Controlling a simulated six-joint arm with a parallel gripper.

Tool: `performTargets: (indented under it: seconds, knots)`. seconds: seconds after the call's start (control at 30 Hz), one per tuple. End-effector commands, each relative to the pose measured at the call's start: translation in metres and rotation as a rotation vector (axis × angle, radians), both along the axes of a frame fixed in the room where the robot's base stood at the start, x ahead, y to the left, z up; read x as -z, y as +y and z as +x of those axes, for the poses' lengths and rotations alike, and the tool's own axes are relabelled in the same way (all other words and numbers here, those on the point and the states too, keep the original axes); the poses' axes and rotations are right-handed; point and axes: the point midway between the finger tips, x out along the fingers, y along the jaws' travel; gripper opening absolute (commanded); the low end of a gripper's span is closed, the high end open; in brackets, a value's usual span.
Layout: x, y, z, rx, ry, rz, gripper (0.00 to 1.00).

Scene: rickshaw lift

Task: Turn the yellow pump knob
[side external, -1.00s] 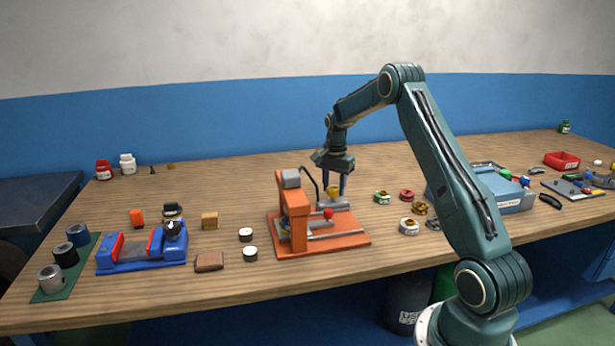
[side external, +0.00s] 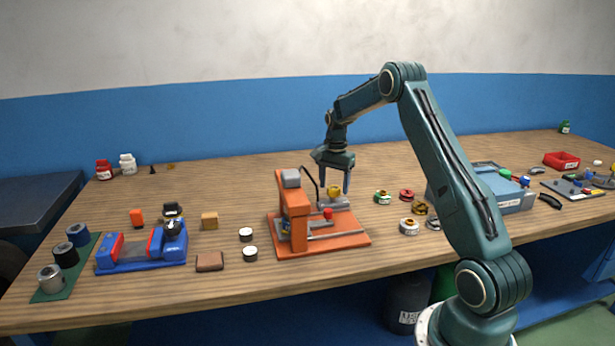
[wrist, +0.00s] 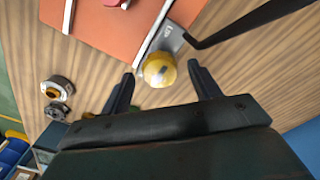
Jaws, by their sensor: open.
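The yellow pump knob (side external: 334,190) sits on the small grey pump at the back right of the orange rickshaw-lift fixture (side external: 345,241). In the wrist view the knob (wrist: 159,69) is a round yellow cap on a grey plate, beside the orange base (wrist: 105,27). My gripper (side external: 336,187) points down over the knob with its jaws apart. In the wrist view the two fingers (wrist: 163,83) stand on either side of the knob with a gap to each. I cannot tell how far the fingertips are above the pump.
A black curved pump lever (side external: 314,184) rises close to the left of my gripper; it also crosses the wrist view (wrist: 243,23). A red knob (side external: 327,213) is on the fixture. A blue vise (side external: 142,251) stands left.

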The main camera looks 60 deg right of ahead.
Motion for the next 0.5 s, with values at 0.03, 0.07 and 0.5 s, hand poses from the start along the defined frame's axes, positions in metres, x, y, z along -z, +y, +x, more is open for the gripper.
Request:
performTargets:
  seconds: [0.03, 0.07, 0.5]
  knots:
    - [-0.005, 0.0, 0.0, 0.0, -0.002, -0.002, 0.62]
    - [-0.008, 0.0, 0.0, 0.0, -0.003, -0.002, 0.62]
    - [-0.078, 0.0, 0.0, 0.001, -0.004, -0.003, 0.62]
